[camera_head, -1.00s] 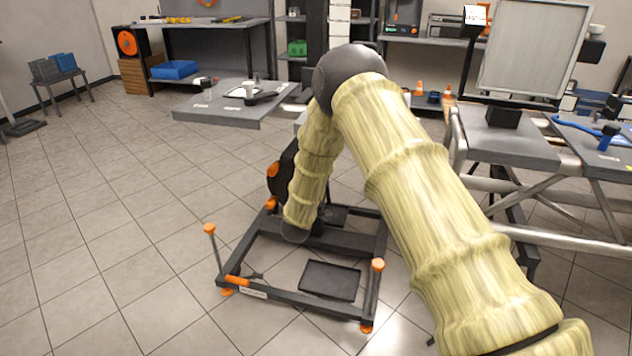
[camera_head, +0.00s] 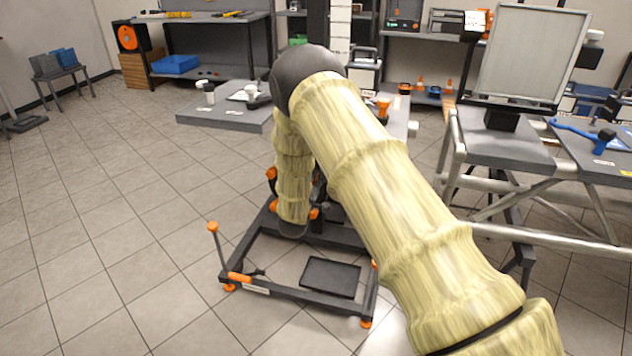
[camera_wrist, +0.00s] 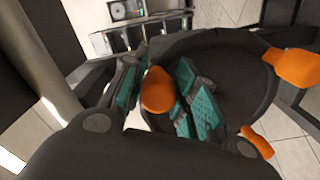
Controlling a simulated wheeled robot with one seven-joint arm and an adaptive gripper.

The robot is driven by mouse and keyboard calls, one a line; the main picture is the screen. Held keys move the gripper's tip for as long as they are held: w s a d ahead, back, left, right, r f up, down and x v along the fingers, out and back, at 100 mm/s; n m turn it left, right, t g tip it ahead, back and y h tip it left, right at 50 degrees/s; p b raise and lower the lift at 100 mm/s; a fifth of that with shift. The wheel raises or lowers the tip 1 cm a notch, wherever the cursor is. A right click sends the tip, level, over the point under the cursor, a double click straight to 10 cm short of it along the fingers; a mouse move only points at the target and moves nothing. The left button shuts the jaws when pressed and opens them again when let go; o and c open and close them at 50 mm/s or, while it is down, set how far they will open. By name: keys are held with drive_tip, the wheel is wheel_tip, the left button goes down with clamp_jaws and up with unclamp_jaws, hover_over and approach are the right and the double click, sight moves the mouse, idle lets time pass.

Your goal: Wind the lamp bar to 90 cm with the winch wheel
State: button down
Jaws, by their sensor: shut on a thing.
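In the wrist view, the black winch wheel (camera_wrist: 238,72) fills the right half, with orange knobs on its rim. My gripper (camera_wrist: 150,92) has its teal pads on both sides of one orange knob (camera_wrist: 157,88) and is shut on it. Another orange knob (camera_wrist: 296,66) stands free at the right. In the head view, my arm hides my gripper and most of the wheel; only orange bits (camera_head: 271,174) show beside the arm. The dark stand base (camera_head: 300,290) is on the floor. A white marked scale (camera_head: 340,28) rises behind my arm; its reading is too small to tell. I cannot make out the lamp bar.
A low grey platform (camera_head: 222,118) with small items stands behind at the left. A grey table on a truss frame (camera_head: 503,146) with a panel light (camera_head: 530,55) stands at the right. An orange-topped post (camera_head: 212,228) rises from the base's left corner. The tiled floor at left is clear.

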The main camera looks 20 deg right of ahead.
drive_tip(key=c, duration=1.4)
unclamp_jaws()
drive_tip(key=shift+w+a+r, duration=0.3)
drive_tip(key=shift+w+a, duration=0.1)
drive_tip(key=shift+a, duration=0.25)
drive_tip(key=o, duration=0.3)
drive_tip(key=shift+a, duration=0.25)
drive_tip(key=shift+s+d+f, duration=0.1)
drive_tip(key=shift+s+d, duration=0.05)
drive_tip(key=shift+d, duration=0.45)
drive_tip(key=v, duration=1.2)
